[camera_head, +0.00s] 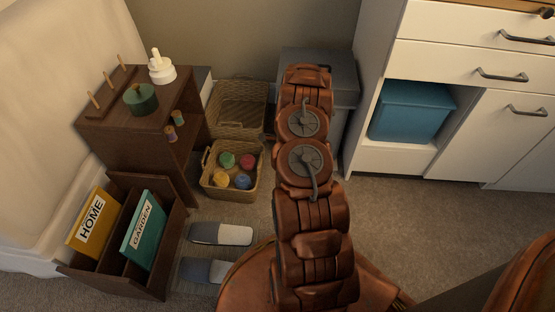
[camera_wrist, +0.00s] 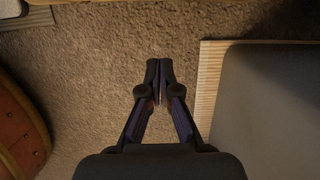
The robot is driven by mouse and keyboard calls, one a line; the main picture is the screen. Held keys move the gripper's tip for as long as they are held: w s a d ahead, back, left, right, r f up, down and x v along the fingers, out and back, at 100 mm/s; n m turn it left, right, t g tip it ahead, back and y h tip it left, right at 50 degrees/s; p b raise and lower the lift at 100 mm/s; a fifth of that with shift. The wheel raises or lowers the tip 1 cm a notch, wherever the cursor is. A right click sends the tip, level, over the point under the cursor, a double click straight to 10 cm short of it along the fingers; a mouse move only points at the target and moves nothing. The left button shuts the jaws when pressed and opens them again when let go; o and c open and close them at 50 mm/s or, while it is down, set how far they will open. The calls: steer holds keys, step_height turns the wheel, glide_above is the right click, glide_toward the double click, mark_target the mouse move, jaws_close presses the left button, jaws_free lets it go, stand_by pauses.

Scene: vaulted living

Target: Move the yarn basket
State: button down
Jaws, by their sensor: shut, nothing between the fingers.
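The yarn basket (camera_head: 228,193) is a woven tan basket on the carpet in the head view, left of my arm. It holds several yarn balls in green, red, yellow and blue. In the wrist view my gripper (camera_wrist: 159,66) is shut and empty, with its fingertips together over bare carpet. The yarn basket cannot be made out in the wrist view. My arm hides the gripper in the head view, so its distance from the basket cannot be told.
An empty-looking wicker basket (camera_head: 239,104) stands behind the yarn basket. A dark wooden shelf (camera_head: 120,122) and a book box (camera_head: 162,278) are at left. Slippers (camera_head: 222,235) lie in front. A grey bin (camera_head: 345,80) and white cabinet (camera_head: 460,145) stand right; carpet before the cabinet is clear.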

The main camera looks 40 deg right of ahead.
steer(key=b+x, duration=0.2)
steer(key=x, duration=0.4)
steer(key=shift+a+f, duration=0.1)
steer(key=shift+f, duration=0.3)
steer(key=shift+w+a+b, duration=0.65)
steer(key=shift+w+a, duration=0.1)
steer(key=shift+w, duration=0.05)
steer(key=shift+w+a+r, duration=0.2)
steer(key=shift+w+a, duration=0.35)
steer(key=shift+w, duration=0.15)
